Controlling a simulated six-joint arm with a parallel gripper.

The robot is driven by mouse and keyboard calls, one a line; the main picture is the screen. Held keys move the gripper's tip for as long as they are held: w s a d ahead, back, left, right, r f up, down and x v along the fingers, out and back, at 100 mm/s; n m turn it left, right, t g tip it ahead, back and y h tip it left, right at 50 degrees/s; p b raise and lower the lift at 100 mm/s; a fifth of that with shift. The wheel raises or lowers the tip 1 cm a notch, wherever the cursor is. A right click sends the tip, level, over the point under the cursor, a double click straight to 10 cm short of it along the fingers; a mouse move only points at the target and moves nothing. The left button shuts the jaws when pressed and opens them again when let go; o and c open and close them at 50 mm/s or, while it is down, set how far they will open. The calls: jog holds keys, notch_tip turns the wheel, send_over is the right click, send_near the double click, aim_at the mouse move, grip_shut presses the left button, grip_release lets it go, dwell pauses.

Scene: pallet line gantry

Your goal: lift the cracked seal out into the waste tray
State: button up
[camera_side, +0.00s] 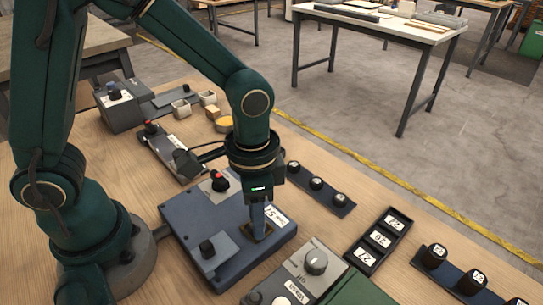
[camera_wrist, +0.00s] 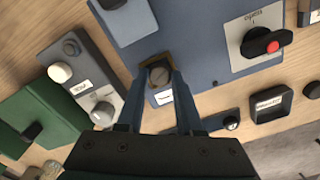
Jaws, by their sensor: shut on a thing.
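My gripper (camera_side: 257,222) points down at the blue-grey box (camera_side: 184,218). In the wrist view its two fingers (camera_wrist: 162,98) are shut on a round grey-brown piece (camera_wrist: 158,74), which appears to be the seal. The piece sits within a brownish square surround on the box (camera_wrist: 190,22). I cannot make out a crack. In the side view the fingers reach down to this spot and hide the piece. A small dark-rimmed tray (camera_wrist: 269,107) with a white label shows beside the box in the wrist view. Its label is unreadable, so I cannot tell whether it is the waste tray.
A grey knob panel (camera_side: 316,263) lies close at right. A numbered black rack (camera_side: 379,240) and a strip of black knobs (camera_side: 316,184) lie beyond on the wooden bench.

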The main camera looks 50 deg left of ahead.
jog(key=shift+r, duration=0.15)
jog(key=shift+r, duration=2.9)
